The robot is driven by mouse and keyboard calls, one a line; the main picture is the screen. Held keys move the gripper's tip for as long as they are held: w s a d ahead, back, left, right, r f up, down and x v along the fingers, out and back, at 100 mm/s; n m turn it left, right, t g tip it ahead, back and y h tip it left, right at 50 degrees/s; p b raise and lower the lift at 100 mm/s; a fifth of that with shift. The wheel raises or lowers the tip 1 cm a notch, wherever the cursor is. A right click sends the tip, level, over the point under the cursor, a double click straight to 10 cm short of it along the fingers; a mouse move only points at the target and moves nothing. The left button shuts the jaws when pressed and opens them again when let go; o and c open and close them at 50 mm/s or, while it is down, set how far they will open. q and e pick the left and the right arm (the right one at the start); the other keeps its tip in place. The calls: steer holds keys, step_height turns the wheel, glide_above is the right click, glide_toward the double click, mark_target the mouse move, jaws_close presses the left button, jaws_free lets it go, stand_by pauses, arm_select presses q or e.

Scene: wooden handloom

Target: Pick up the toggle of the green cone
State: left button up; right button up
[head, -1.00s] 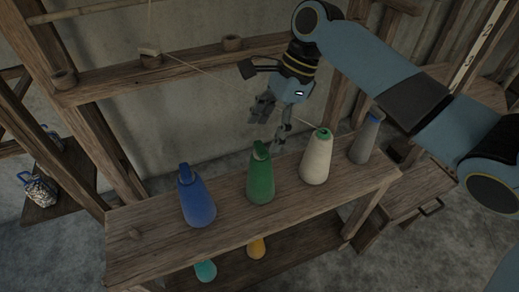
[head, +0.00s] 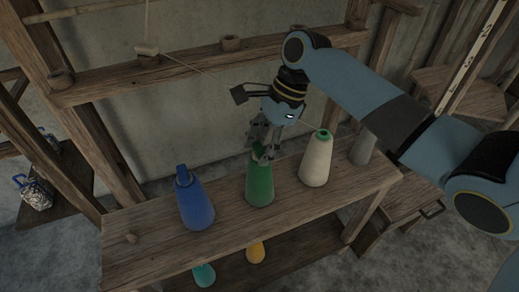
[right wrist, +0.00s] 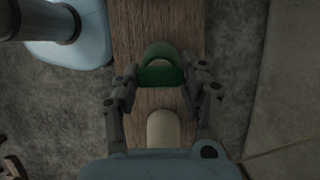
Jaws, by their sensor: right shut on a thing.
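The green cone (head: 259,186) stands upright on the wooden shelf top, between the blue cone and the cream cone. Its green toggle (right wrist: 160,76) is a short bar at the top and shows between my fingers in the right wrist view. My right gripper (head: 263,154) reaches down from above and is shut on the toggle. Its fingers partly cover the toggle in the head view. The cone's base still rests on the shelf. My left gripper is not in view.
The blue cone (head: 195,203) stands left of the green one. The cream cone (head: 316,162) and a grey cone (head: 363,149) stand right. A lower shelf holds a teal cone (head: 203,275) and a yellow cone (head: 256,252). A loom beam (head: 190,70) runs behind.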

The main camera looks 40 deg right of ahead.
mark_target(261, 147)
steer(key=shift+r, duration=0.6)
step_height(261, 147, up, 3)
steer(key=shift+f+p, duration=0.1)
steer(key=shift+p, duration=0.45)
steer(key=s+d+r+p, duration=0.3)
steer(key=s+d+r, duration=0.4)
steer(key=s, duration=0.2)
steer(key=shift+d, duration=0.15)
